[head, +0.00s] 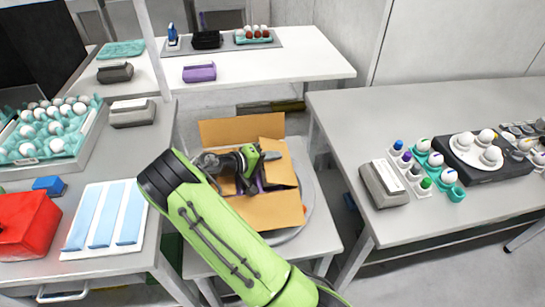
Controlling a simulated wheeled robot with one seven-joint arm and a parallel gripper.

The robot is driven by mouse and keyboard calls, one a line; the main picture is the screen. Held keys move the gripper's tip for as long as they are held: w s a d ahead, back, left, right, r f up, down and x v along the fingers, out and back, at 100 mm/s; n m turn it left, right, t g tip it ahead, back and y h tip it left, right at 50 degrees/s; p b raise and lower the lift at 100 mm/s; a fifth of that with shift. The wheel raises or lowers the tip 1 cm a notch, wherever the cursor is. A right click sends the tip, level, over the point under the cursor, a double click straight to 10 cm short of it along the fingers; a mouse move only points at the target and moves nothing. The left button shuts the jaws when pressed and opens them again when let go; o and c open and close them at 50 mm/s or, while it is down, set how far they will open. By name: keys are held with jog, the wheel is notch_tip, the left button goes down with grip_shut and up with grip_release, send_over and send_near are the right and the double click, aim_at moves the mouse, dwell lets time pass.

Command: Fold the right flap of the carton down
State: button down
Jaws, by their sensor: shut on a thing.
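The open brown carton (283,211) stands on a round grey turntable in the middle of the view. Its back flap (241,130) stands up and out at the far side. Its front flap (262,213) lies outward towards me. The right flap (281,168) is raised at the right side, partly behind my gripper. My gripper (268,157) is over the carton opening, its fingertips at the right flap, shut on it; the exact contact is hard to see. Purple items show inside the carton beneath the gripper. My arm hides the carton's left side.
The right table (345,120) holds a grey box (384,183), teal cups with eggs and a black device. The left table holds an egg tray (85,150), a red box (25,225) and blue strips. A white table (310,65) stands behind the carton.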

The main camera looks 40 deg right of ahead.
jog(key=c, duration=1.3)
grip_release()
jog(key=shift+c, duration=0.2)
jog(key=p+v, duration=0.3)
jog(key=v, duration=1.2)
jog(key=shift+a+r, duration=0.15)
jog(key=shift+a, duration=0.15)
